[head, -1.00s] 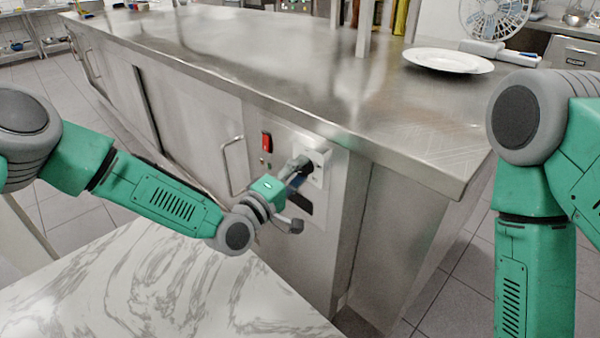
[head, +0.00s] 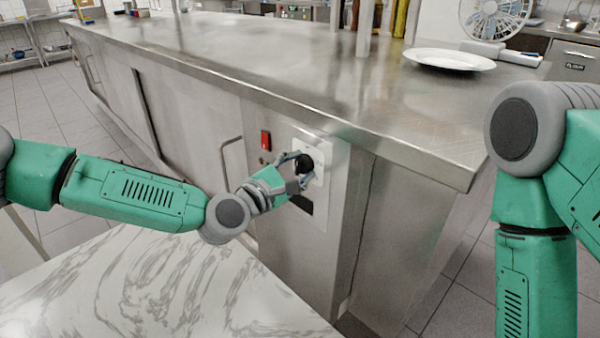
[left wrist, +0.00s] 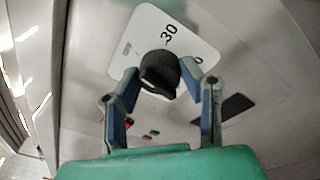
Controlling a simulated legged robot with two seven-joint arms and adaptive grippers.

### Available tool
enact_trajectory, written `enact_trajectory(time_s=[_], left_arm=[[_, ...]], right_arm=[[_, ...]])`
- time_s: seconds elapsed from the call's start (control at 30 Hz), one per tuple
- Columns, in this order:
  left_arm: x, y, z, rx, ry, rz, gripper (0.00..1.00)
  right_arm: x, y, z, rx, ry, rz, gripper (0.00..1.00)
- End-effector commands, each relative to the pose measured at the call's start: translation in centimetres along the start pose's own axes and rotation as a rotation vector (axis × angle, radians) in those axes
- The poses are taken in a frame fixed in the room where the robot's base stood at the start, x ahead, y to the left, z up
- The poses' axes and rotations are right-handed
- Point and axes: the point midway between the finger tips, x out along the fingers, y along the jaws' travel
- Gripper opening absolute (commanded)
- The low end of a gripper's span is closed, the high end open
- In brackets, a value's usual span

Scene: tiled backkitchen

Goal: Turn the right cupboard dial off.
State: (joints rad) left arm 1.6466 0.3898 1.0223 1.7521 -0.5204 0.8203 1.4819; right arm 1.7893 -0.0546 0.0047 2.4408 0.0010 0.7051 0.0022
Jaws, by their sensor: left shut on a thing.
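The dial (head: 304,163) is a black knob on a white plate (head: 318,150) on the steel cupboard's end panel. In the left wrist view the black dial (left wrist: 159,73) stands on the white plate (left wrist: 137,30), where "30" and part of "OFF" can be read. My left gripper (head: 299,170) is at the dial, with one finger on each side of it. In the left wrist view its fingertips (left wrist: 160,80) close on the dial's sides. The dial's pointer mark cannot be made out. My right arm shows at the right, but its gripper is out of view.
A red switch (head: 265,140) sits left of the dial. A door handle (head: 230,165) is further left. A marble-topped table (head: 150,290) lies below my left arm. The steel worktop (head: 250,60) overhangs the panel and bears a white plate (head: 449,59).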

Motion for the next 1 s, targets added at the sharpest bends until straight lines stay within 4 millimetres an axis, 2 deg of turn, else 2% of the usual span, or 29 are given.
enact_trajectory(time_s=[0.03,0.4,0.97,1.0], left_arm=[[-0.25,-0.9,-0.75,-0.037,0.013,-0.02,0.06],[-0.21,-0.87,-0.66,-0.195,0.025,-0.041,0.06],[-0.19,-0.83,-0.57,-0.224,0.027,-0.044,0.06],[-0.18,-0.82,-0.56,-0.224,0.026,-0.044,0.45]], right_arm=[[0.42,0.0,0.02,0.0,0.0,0.0,0.0],[1.23,-0.01,0.07,0.0,0.0,0.0,0.0],[1.32,-0.01,0.07,0.0,0.0,0.0,0.0],[1.32,-0.01,0.06,0.0,0.0,0.0,0.0]])
